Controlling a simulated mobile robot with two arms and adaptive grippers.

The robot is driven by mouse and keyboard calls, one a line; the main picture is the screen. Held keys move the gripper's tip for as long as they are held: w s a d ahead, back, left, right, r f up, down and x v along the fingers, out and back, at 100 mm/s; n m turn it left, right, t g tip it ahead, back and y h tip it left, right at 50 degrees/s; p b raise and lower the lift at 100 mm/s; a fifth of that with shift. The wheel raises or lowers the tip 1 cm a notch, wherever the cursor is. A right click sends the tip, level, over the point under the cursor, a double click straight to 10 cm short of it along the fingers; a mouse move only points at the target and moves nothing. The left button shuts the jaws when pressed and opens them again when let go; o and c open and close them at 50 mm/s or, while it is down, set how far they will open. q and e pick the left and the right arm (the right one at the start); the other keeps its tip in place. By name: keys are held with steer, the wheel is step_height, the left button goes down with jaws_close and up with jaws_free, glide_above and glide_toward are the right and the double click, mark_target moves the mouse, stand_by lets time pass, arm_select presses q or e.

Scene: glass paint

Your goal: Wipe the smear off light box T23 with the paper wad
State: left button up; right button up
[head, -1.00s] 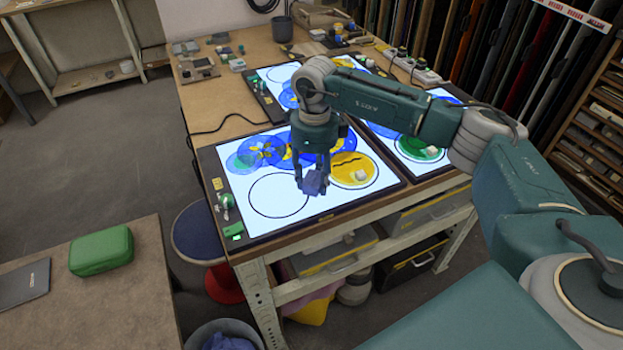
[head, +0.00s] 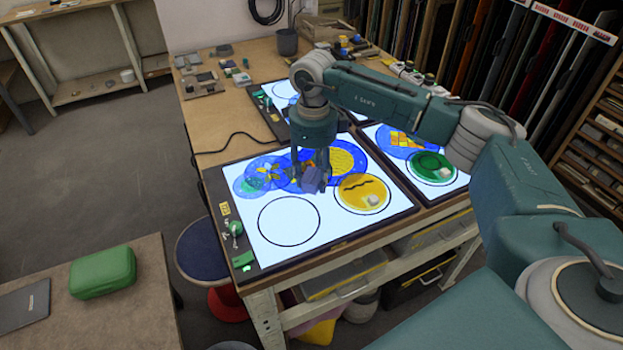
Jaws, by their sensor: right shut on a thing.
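My right gripper (head: 311,172) points down over the nearest light box (head: 325,228). It is shut on a small blue-violet crumpled lump (head: 314,181), which looks like the paper wad. The wad is over the lower edge of the blue painted discs, left of the yellow disc (head: 352,201); I cannot tell whether it touches the glass. The yellow disc has a dark wavy line (head: 369,185) and a pale lump (head: 373,200) on it. An empty black circle lies at the box's left. The box labels are too small to read, and I cannot pick out the smear for sure. My left gripper is out of view.
More lit boxes stand behind and to the right; one has a green disc (head: 433,166) with a pale lump. A dark pot (head: 287,42) and small items stand at the table's back. A green case (head: 103,272) lies on the brown surface at left. A round stool (head: 205,248) stands beside the table.

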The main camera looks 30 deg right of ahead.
step_height(320, 180, up, 2)
steer(key=shift+p, duration=0.45)
steer(key=shift+w+r+p, duration=0.15)
steer(key=shift+r+p, duration=0.3)
steer(key=shift+r, duration=0.2)
steer(key=shift+r+p, duration=0.3)
steer(key=shift+r, duration=0.35)
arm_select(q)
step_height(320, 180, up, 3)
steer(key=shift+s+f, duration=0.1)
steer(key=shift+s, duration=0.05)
arm_select(e)
steer(key=shift+f, duration=0.15)
